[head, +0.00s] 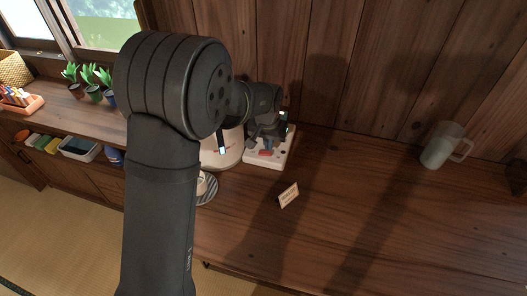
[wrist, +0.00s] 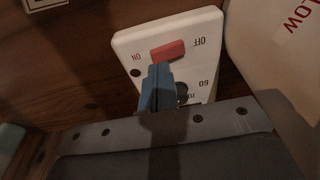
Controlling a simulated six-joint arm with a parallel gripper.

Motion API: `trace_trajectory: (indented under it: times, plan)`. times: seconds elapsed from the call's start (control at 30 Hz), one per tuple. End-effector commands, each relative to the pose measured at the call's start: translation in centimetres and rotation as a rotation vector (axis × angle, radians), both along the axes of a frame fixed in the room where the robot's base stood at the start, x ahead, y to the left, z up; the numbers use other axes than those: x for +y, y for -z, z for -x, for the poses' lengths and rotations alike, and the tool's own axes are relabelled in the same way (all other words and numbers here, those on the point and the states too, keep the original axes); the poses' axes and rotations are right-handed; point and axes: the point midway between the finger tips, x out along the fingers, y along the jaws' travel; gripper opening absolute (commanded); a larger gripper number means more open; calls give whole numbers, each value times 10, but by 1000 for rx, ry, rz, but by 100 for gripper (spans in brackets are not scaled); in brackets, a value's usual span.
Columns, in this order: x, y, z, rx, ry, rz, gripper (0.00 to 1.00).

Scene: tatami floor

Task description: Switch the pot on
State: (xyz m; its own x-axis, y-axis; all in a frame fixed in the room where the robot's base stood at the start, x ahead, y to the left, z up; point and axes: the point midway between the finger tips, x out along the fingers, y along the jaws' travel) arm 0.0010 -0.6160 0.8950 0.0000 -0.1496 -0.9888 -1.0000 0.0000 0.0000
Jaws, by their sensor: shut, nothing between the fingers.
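A white switch panel (wrist: 128,42) lies on the wooden counter, with a red rocker switch (wrist: 168,51) between the marks ON and OFF. A dark round knob (wrist: 182,93) sits beside the mark 60. In the head view the panel (head: 254,161) is partly hidden by my gripper (head: 268,144). My gripper's blue fingers (wrist: 160,68) are shut and empty, over the panel, with their tips close to the rocker's lower edge on the ON side. I cannot tell whether they touch it. The white rounded pot (wrist: 262,45), marked LOW, stands beside the panel; my arm hides part of it in the head view (head: 232,158).
A small sign card (head: 289,195) stands on the counter in front of the panel. A round striped mat (head: 211,192) is partly behind my arm. Potted plants (head: 88,82) line the left shelf. The counter's middle right is clear.

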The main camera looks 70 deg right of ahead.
Motion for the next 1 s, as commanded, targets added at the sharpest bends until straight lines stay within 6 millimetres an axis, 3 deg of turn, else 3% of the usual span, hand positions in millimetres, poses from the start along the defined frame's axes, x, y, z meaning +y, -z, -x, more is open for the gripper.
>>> trace_trajectory:
  times: [1.0]
  plan:
    - [0,15,0,0,0,-1,0]
